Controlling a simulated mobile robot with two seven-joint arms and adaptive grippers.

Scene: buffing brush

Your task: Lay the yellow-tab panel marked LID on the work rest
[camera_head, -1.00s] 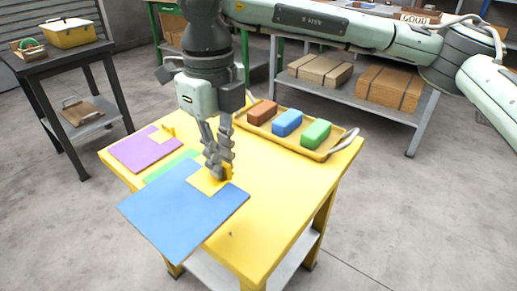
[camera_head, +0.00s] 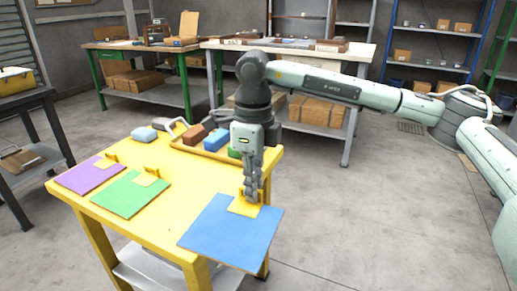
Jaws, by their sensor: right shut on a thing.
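My right gripper (camera_head: 251,194) points down and is shut on the yellow tab of the blue panel (camera_head: 230,236). The blue panel is held over the front right edge of the yellow table (camera_head: 165,223) and hangs partly past it. A green panel (camera_head: 129,196) and a purple panel (camera_head: 90,177), each with a yellow tab, lie on the table to its left. No LID marking is readable on any panel. I cannot tell which thing is the work rest. My left gripper is not in view.
A yellow tray (camera_head: 190,148) with brown, blue and green blocks is behind my right gripper, partly hidden. A pale blue block (camera_head: 144,133) lies left of it. A green-legged bench (camera_head: 135,46) and a grey bench (camera_head: 345,57) stand behind. Open floor lies right.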

